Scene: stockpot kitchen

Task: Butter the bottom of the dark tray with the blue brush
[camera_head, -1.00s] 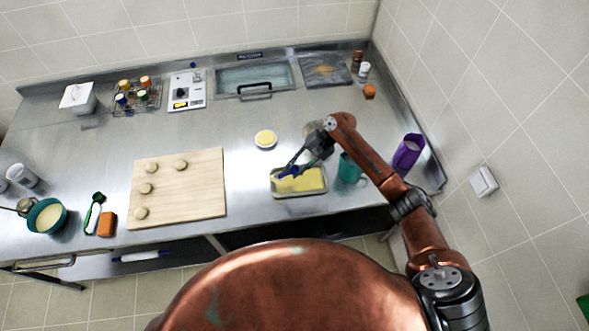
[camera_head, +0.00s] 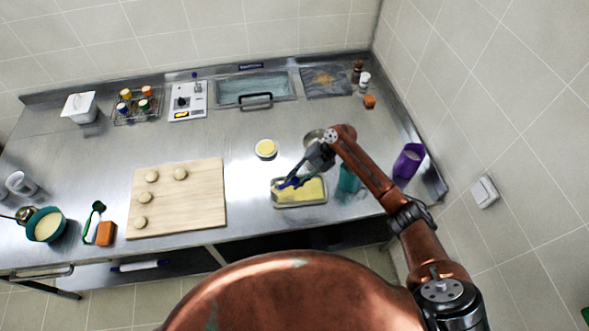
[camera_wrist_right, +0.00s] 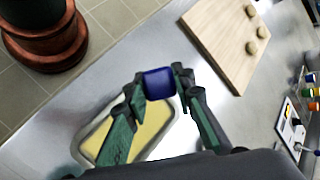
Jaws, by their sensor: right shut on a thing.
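My right gripper (camera_head: 304,171) is shut on the blue brush (camera_head: 289,183), over the left part of a tray. The brush's blue end also shows between the fingertips in the right wrist view (camera_wrist_right: 159,84). The tray (camera_head: 301,206) has a grey rim, and much of its bottom looks yellow. It also shows below the fingers in the right wrist view (camera_wrist_right: 84,153). I cannot tell whether the bristles touch the bottom. A round dish with yellow content (camera_head: 265,149) stands behind the tray. My left gripper is not in view.
A teal cup (camera_head: 348,179) stands close right of the tray, and a purple cup (camera_head: 408,162) farther right. A wooden board (camera_head: 182,210) with several dough pieces lies to the left. A dark slab (camera_head: 325,82) lies at the back right. The middle of the counter is mostly clear.

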